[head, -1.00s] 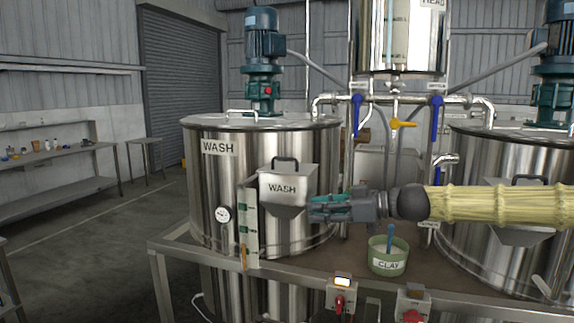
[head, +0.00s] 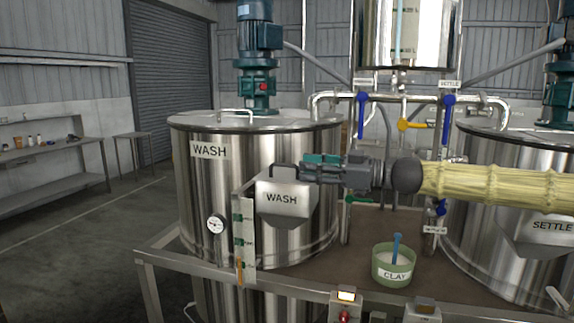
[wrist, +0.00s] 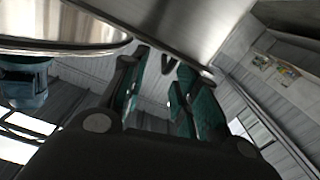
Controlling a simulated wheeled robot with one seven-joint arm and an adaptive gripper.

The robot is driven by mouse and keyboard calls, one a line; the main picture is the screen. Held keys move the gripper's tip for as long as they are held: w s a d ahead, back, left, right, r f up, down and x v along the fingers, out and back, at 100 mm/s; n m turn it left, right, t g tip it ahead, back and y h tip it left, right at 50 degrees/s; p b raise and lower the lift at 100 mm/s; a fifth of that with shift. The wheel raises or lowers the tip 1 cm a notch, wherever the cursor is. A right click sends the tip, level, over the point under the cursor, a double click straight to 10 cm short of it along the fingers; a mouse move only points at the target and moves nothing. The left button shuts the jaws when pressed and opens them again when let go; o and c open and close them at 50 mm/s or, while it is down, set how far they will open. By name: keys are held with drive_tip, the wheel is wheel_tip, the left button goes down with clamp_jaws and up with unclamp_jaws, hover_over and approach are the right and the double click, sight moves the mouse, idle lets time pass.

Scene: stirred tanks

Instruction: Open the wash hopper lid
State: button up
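The wash hopper (head: 283,207) is a steel box labelled WASH on the front of the left tank (head: 200,185). Its lid looks closed. The dark lid handle (head: 277,171) is partly hidden behind my gripper (head: 303,171), which reaches in from the right at handle height. In the wrist view, my gripper's green-padded fingers (wrist: 163,82) are apart, and the dark handle (wrist: 168,64) shows ahead in the gap between their tips. I cannot tell whether either finger touches it.
A green CLAY tub (head: 392,267) with a blue scoop stands on the bench right of the hopper. A level gauge (head: 244,240) and dial (head: 216,225) sit left of it. Blue-handled valves (head: 362,112) and pipes stand behind my arm. The settle tank (head: 500,190) is at right.

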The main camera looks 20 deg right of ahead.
sight(289, 165)
drive_tip(key=shift+s+a+r, duration=0.2)
drive_tip(key=shift+a+r, duration=0.1)
drive_tip(key=shift+a, duration=0.35)
drive_tip(key=shift+w+a+p, duration=0.15)
drive_tip(key=shift+a+p, duration=0.2)
drive_tip(key=shift+w+a+f+p, duration=0.2)
drive_tip(key=shift+w+a+p, duration=0.15)
drive_tip(key=shift+w+a, duration=0.7)
drive_tip(key=shift+a+r, duration=0.15)
drive_tip(key=shift+a, duration=0.2)
drive_tip(key=shift+w+a, duration=0.3)
drive_tip(key=shift+w, duration=0.05)
drive_tip(key=shift+s+d, duration=0.1)
clamp_jaws()
